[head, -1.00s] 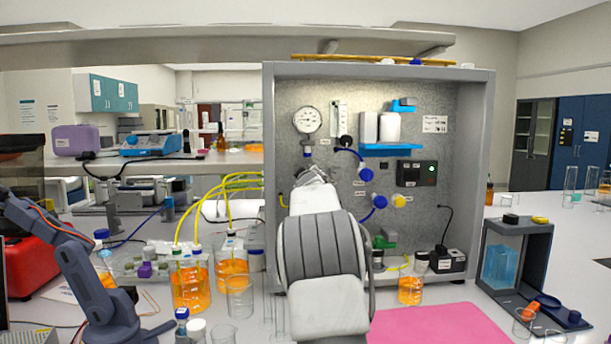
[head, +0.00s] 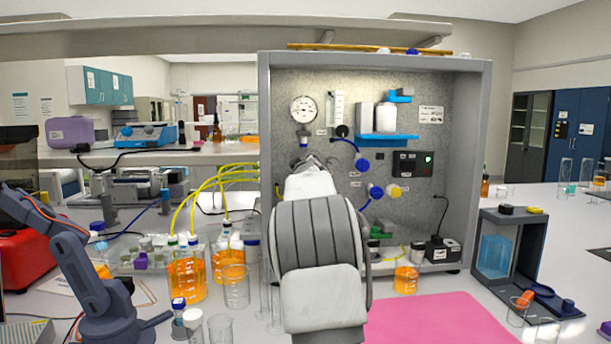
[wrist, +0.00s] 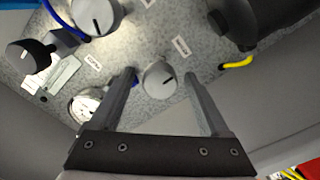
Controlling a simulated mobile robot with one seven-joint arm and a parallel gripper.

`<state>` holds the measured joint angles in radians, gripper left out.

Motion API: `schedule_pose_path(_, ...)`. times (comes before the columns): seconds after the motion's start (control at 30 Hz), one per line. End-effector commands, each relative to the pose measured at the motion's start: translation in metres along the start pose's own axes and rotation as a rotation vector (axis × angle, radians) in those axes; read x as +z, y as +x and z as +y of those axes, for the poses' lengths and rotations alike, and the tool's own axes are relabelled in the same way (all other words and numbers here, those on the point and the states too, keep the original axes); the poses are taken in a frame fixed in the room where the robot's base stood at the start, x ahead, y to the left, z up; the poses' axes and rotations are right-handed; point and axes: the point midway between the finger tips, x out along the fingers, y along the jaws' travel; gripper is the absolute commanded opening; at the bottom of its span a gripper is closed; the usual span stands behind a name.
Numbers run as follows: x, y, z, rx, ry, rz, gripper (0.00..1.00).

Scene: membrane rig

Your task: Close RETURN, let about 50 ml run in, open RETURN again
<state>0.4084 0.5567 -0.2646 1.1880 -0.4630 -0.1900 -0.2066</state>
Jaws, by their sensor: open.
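A second grey knob (wrist: 98,15) is at the top left. The small labels are too blurred to read, so I cannot tell which knob is RETURN. A beaker of orange liquid (head: 405,281) stands below the panel.
Two bottles of orange liquid (head: 186,280) with yellow tubes stand left of the panel, near empty glassware (head: 236,290). A pink mat (head: 440,322) lies in front. A dark stand (head: 510,258) is at the right. In the wrist view a black knob (wrist: 25,55) juts out at the left.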

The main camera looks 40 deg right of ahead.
Motion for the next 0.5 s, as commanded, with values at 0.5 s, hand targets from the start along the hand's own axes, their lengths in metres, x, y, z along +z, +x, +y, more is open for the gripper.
schedule_pose_path(0.5,0.000,-0.087,-0.001,0.000,0.002,0.003,0.80)
